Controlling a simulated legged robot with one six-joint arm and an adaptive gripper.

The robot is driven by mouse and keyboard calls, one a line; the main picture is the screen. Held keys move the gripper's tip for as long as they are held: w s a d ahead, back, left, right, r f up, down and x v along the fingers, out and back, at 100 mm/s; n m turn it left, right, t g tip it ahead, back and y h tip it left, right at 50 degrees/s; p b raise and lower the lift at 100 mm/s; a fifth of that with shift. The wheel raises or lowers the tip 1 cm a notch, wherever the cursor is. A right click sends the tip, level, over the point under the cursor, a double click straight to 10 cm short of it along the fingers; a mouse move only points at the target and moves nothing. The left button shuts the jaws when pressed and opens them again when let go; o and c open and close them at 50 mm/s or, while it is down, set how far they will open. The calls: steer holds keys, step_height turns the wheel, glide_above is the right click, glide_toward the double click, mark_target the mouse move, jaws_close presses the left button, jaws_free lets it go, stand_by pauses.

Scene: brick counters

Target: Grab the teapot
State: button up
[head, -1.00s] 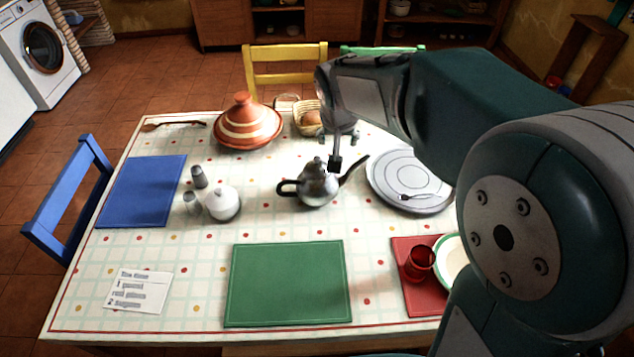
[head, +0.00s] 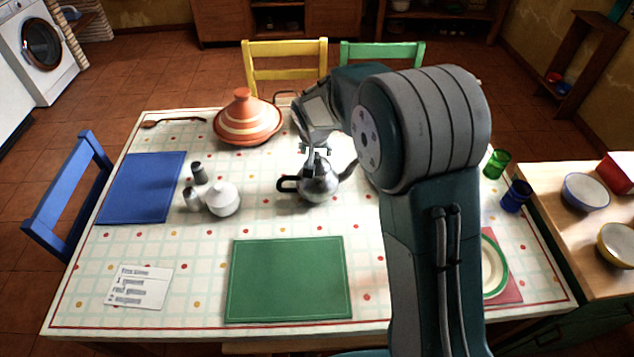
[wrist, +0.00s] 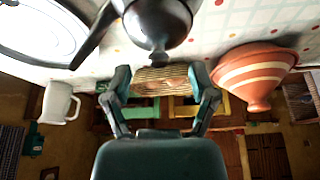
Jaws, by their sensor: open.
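The teapot (head: 319,187) is shiny metal with a black handle at left and a dark spout at right. It stands upright on the table (head: 190,285). My gripper (head: 317,150) is at the top of the teapot in the head view, pointing down, and partly overlaps its lid area. In the wrist view the two fingers (wrist: 161,84) are spread apart, with the teapot (wrist: 157,20) beyond them at the top edge, its spout to the left. I cannot tell whether the fingers touch it. A brown, wood-like thing shows between the fingers.
An orange striped tagine (head: 247,120) stands behind left. A white sugar pot (head: 222,199) and two shakers stand left of the teapot. A green mat (head: 288,280) lies in front, clear. My arm hides much of the right side. A white mug (wrist: 58,102) shows in the wrist view.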

mark_target(317, 154)
steer(key=shift+x, duration=1.55)
jaws_close()
steer(key=shift+r, duration=0.1)
